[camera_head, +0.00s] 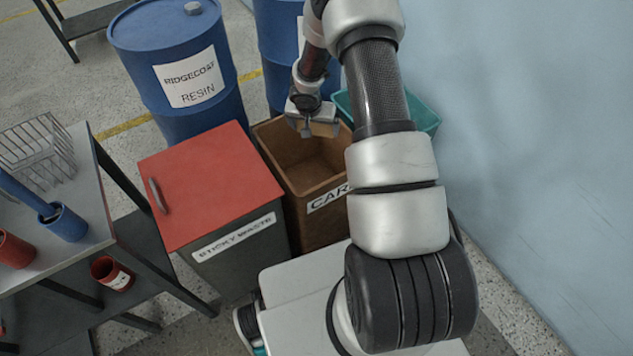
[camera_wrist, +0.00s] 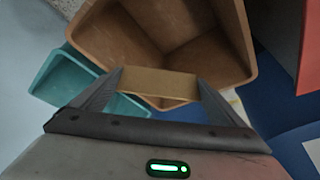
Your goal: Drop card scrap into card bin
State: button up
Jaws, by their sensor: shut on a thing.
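The card bin (camera_head: 318,232) is an open-topped brown box in the middle of the head view, its label partly hidden by my arm. In the wrist view the bin (camera_wrist: 238,40) fills the upper middle, with its inside showing. My gripper (camera_head: 307,131) is over the far part of the bin's opening. In the wrist view my gripper is shut on the card scrap (camera_wrist: 160,84), a small flat tan piece spanning the two fingers. The scrap is hard to make out in the head view.
A sticky waste bin with a closed red lid (camera_head: 208,183) stands left of the card bin. Blue drums (camera_head: 180,70) stand behind. A teal bin (camera_head: 425,112) lies behind my arm, near the wall. A workbench (camera_head: 92,235) is at left.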

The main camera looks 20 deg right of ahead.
notch_tip(320, 180, down, 6)
jog(key=b, duration=0.3)
jog(key=shift+f, duration=0.1)
jog(key=o, duration=0.7)
jog(key=shift+o, duration=0.2)
jog(key=p+v, duration=0.2)
jog(key=v, duration=1.5)
jog(key=shift+p, duration=0.3)
jog(key=shift+s, duration=0.1)
